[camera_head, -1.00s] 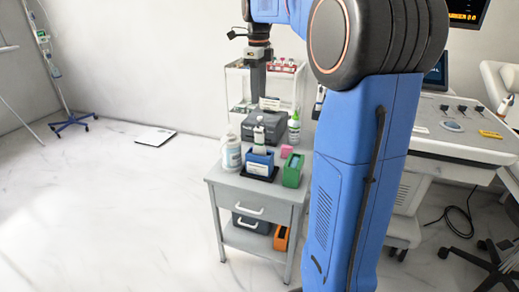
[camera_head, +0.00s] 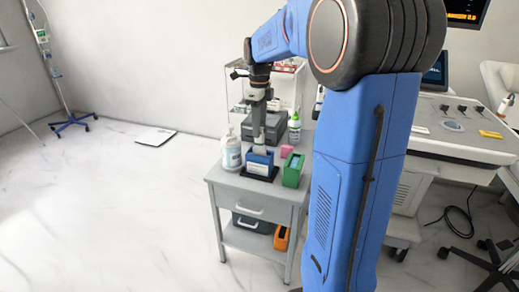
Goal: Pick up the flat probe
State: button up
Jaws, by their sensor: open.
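A small pale upright piece, which looks like the flat probe (camera_head: 259,148), stands in a blue holder (camera_head: 260,161) on the grey cart (camera_head: 229,182). It is small, and its upper part is covered by my gripper, so its shape is hard to make out. My gripper (camera_head: 259,134) points straight down over the holder, with its tips at or just above the top of the pale piece. It is open. I cannot tell whether the fingers are around the piece or only above it.
A white pump bottle (camera_head: 231,153) stands close left of the holder, and a green box (camera_head: 293,171) close right. A dark grey device (camera_head: 272,125) and a green-capped bottle (camera_head: 294,130) stand behind, with a pink block (camera_head: 286,151). An ultrasound console (camera_head: 462,140) is at right.

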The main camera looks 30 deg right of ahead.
jog(key=shift+f, duration=0.4)
jog(key=c, duration=1)
jog(key=shift+r, duration=0.1)
